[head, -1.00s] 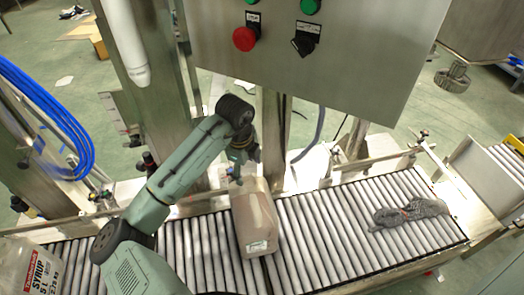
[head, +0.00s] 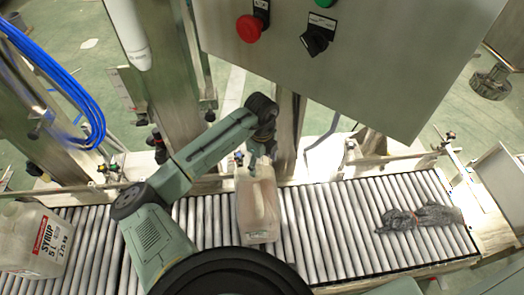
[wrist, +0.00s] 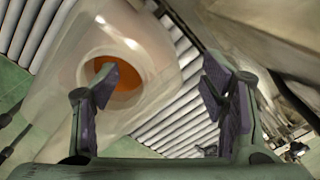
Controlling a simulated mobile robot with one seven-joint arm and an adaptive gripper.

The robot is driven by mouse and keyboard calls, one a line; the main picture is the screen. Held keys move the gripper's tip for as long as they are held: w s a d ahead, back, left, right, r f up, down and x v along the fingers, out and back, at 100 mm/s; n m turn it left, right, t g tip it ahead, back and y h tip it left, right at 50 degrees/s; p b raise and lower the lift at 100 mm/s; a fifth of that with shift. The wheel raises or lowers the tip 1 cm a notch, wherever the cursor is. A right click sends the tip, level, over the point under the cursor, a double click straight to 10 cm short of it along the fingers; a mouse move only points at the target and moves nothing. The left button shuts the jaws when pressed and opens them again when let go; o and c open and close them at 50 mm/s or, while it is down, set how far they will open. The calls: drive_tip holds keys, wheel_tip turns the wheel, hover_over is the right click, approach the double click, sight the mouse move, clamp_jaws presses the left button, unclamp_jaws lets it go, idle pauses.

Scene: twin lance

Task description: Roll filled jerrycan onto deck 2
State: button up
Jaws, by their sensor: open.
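A translucent jerrycan (head: 258,212) with pinkish-brown contents stands upright on the roller conveyor (head: 330,225), near the middle of the head view. In the wrist view the jerrycan (wrist: 150,85) fills the left, and its round uncapped mouth shows orange-brown liquid inside. My gripper (wrist: 160,95) is open and empty, with its left finger in front of the mouth and its right finger clear of the can. In the head view my gripper is mostly hidden behind the arm's end, at the can's top. I cannot tell whether it touches the can. No deck is marked with a number.
A second jerrycan labelled SYRUP 5 L (head: 35,240) stands at the left end of the rollers. Dark grey gloves (head: 420,217) lie on the rollers at right. A control box (head: 350,60) overhangs behind. Rollers between can and gloves are clear.

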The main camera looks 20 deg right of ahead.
drive_tip(key=shift+f, duration=2)
drive_tip(key=shift+s+d, duration=0.1)
clamp_jaws()
drive_tip(key=c, duration=0.7)
unclamp_jaws()
drive_tip(key=shift+r+p, duration=0.2)
drive_tip(key=shift+p, duration=0.15)
drive_tip(key=shift+c, duration=0.2)
drive_tip(key=o, duration=0.5)
drive_tip(key=shift+f, duration=0.15)
